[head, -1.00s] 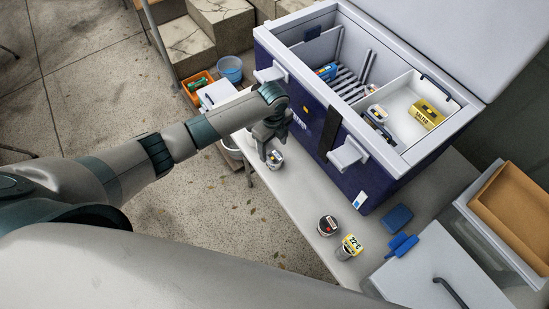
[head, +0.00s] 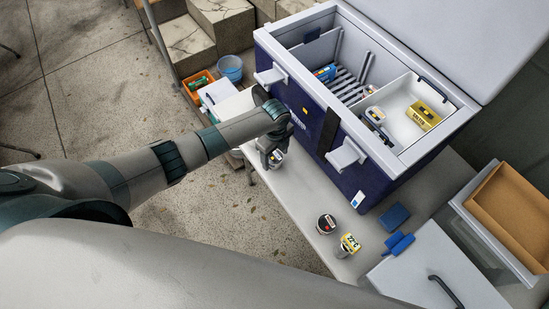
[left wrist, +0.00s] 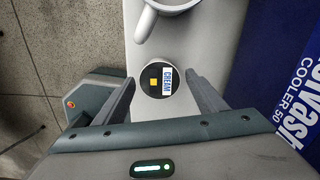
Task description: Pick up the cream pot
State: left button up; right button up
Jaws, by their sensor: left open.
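The cream pot (left wrist: 160,80) is a small round pot with a dark lid, a yellow square and a blue-and-white "CREAM" label. It stands on the pale table (head: 310,205) beside the blue cooler. My left gripper (left wrist: 164,92) is open, with one finger on each side of the pot in the left wrist view; I cannot tell whether either touches it. In the head view the left gripper (head: 271,153) is over the pot (head: 277,158) and partly hides it. My right gripper is not in view.
The open cooler (head: 372,187) borders the table. A white mug (left wrist: 172,4) stands close beyond the pot. A dark-lidded pot (head: 326,224), a yellow-labelled jar (head: 349,243) and a blue block (head: 396,216) are farther along. The table between is clear.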

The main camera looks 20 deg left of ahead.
aim_at(275, 157)
pick_arm(q)
jog(key=shift+f, duration=0.75)
jog(key=c, duration=1.1)
jog(key=shift+r, duration=0.2)
jog(key=shift+r+b, duration=1.1)
jog(key=shift+r, duration=3.75)
